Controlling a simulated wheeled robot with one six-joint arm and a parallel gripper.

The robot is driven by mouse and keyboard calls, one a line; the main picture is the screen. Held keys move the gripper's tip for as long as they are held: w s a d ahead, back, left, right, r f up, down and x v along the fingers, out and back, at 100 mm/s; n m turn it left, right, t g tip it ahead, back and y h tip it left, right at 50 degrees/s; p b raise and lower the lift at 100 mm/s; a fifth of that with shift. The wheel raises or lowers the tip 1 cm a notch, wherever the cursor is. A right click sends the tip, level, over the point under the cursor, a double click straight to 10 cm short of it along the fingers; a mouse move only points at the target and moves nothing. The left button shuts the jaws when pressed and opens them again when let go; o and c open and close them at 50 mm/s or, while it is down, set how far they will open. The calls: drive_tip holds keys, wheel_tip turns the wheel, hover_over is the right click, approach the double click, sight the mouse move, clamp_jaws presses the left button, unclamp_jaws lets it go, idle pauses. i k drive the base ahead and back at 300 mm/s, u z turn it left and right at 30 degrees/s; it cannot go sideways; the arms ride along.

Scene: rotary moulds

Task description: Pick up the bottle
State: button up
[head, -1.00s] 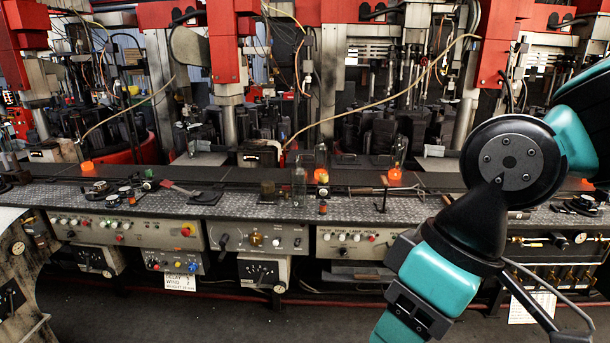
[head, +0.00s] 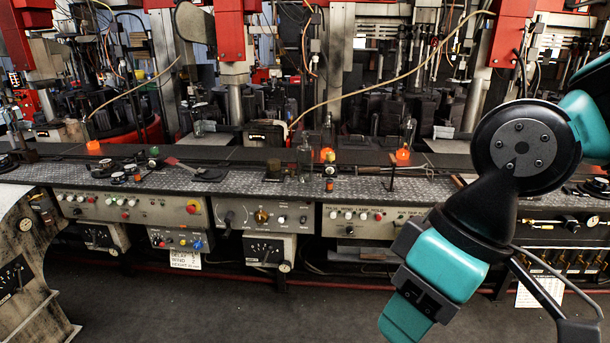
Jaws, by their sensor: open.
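A clear glass bottle (head: 305,160) stands upright on the grey textured bench (head: 235,182), near the middle of the head view. A second clear bottle (head: 327,137) stands just behind it to the right. A third clear bottle (head: 408,134) with a glowing orange base is farther right. I cannot tell which one the task means. My arm fills the right side, well to the right of the nearest bottle and closer to the camera. My gripper's fingers do not show.
Below the bench are control panels (head: 263,216) with knobs and buttons. A red-handled tool (head: 187,168) and small parts lie on the bench left of the bottles. Tall red and grey machines stand behind. The floor (head: 215,315) in front is clear.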

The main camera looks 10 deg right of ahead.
sight(305, 151)
drive_tip(key=z, duration=0.4)
drive_tip(key=i, duration=1.45)
drive_tip(key=u, duration=0.8)
drive_tip(key=i, duration=0.8)
drive_tip(key=u, duration=0.75)
